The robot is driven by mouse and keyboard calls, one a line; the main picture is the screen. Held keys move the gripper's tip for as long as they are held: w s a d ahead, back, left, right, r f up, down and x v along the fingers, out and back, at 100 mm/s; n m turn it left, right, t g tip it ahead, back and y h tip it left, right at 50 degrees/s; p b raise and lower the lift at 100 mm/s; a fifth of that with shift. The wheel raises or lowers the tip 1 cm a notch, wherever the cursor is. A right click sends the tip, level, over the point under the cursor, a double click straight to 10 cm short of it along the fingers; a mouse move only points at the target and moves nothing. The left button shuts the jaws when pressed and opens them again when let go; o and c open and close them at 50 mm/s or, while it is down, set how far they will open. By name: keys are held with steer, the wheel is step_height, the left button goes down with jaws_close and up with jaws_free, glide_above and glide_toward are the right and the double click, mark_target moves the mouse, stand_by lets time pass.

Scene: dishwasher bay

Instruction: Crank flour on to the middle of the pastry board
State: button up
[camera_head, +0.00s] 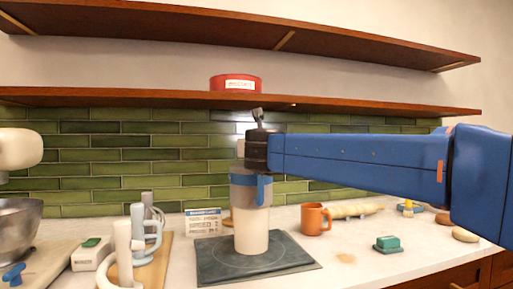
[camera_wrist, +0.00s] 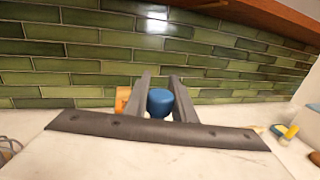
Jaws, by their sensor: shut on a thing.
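A cream cylinder (camera_head: 251,232) with a grey, see-through-looking upper part stands upright on a dark square board (camera_head: 300,262) marked with a ring. It seems to be the flour mill. A blue part (camera_head: 262,190) shows at its upper right. In the wrist view, my gripper (camera_wrist: 161,84) has its two fingers on either side of a round blue knob (camera_wrist: 159,103) and is shut on it. In the head view my arm reaches in from the right, and the fingers cannot be made out clearly. No flour can be made out on the board.
An orange mug (camera_head: 316,219) stands close behind the board's right side. A teal block (camera_head: 388,244) lies on the counter to the right. A lettered card (camera_head: 203,223) stands behind left. A mixer bowl (camera_head: 18,228) is far left. A shelf (camera_head: 170,98) runs above my arm.

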steer(key=s+d+m+g+h, duration=0.4)
steer(key=m+g+h, duration=0.4)
steer(key=m+h, duration=0.3)
steer(key=shift+s+d+f+m+h, duration=0.25)
steer(key=shift+s+h, duration=0.55)
steer(key=shift+h, duration=1.4)
steer(key=shift+s+r, duration=0.1)
steer(key=o, duration=1.1)
steer(key=shift+c, duration=0.2)
